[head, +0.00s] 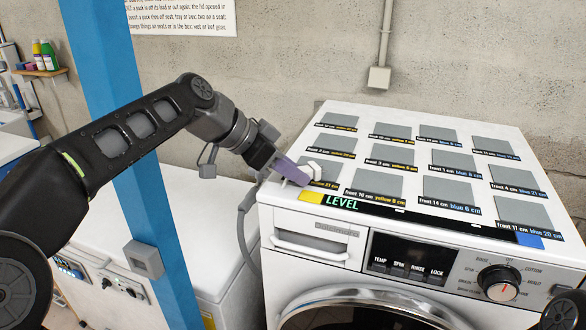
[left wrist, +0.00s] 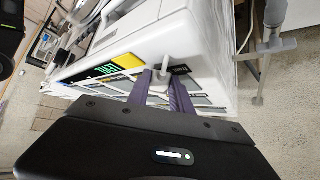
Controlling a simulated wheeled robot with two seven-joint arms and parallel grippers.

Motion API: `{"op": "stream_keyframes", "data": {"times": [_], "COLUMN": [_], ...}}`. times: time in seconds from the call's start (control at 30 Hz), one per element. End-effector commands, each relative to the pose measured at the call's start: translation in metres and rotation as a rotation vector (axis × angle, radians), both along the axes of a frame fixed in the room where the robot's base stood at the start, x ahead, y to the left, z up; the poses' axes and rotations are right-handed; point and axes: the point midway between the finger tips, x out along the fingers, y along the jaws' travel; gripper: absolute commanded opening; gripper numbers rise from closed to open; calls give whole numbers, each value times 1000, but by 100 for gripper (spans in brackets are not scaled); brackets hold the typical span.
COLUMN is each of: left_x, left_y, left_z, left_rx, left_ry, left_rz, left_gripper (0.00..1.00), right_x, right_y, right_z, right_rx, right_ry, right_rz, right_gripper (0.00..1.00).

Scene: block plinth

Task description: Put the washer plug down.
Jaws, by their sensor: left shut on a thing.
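My left gripper (head: 302,174) reaches in from the left, over the front left corner of the washer top (head: 290,150). Its purple fingers are shut on a small white piece, the washer plug (head: 314,168). In the left wrist view the white plug (left wrist: 166,66) shows between the tips of the left gripper's fingers (left wrist: 164,80). The plug is at the front left grey pad and partly hides it. I cannot tell whether it touches the surface. My right gripper is not in view.
Several grey pads (head: 447,190) with labels cover the washer top. A LEVEL strip (head: 342,202) runs along its front edge, with a yellow end and a blue end. A blue post (head: 150,200) stands left of the washer. A grey cord (head: 241,232) hangs at the washer's left side.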

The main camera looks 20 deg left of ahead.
Motion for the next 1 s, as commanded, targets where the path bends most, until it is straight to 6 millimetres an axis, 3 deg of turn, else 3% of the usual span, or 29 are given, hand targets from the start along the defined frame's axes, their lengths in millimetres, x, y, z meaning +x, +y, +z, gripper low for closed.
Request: {"op": "stream_keyframes", "data": {"times": [0.33,0.37,0.6,1.0], "left_x": [0,0,0,-5], "left_y": [0,0,-1,4], "left_z": [-5,-3,-3,7], "left_rx": [0,0,0,-1], "left_ry": [-2,-2,0,-2], "left_rz": [0,0,-3,-4], "left_gripper": [0,29,48,48], "right_x": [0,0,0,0], "right_y": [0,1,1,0], "right_z": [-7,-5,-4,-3], "right_rx": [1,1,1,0], "right_ry": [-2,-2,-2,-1], "right_rz": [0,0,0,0], "right_gripper": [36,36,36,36]}}
